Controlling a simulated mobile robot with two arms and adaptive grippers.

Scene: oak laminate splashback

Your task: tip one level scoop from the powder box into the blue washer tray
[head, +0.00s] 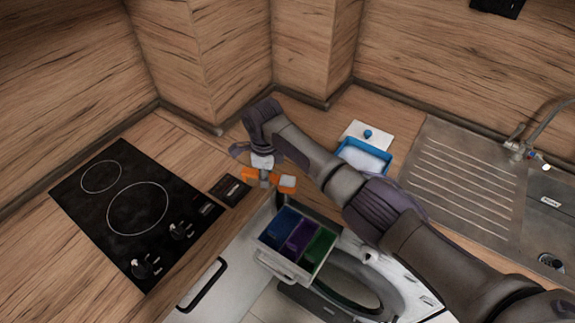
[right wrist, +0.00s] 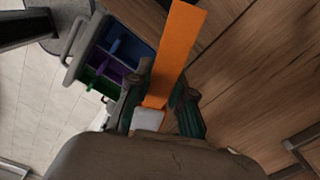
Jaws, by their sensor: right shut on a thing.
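My right gripper (head: 264,176) is shut on the orange scoop (head: 252,174). It holds the scoop above the counter edge, behind and left of the open washer drawer (head: 292,275). White powder (head: 288,181) shows in the scoop's right end; it also shows in the right wrist view (right wrist: 148,119). The scoop looks about level. The blue washer tray (head: 283,221) is the drawer's left compartment, beside a purple and a green one. The scoop's powder end is beside it, not over it. The blue-rimmed powder box (head: 375,171) stands open on the counter behind my right arm. My left gripper is out of view.
A white lid (head: 380,131) with a blue knob lies behind the powder box. A black hob (head: 140,205) is at left, with a small dark panel (head: 230,189) near the gripper. A steel sink (head: 470,170) is at right. The washer's round door stands below the drawer.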

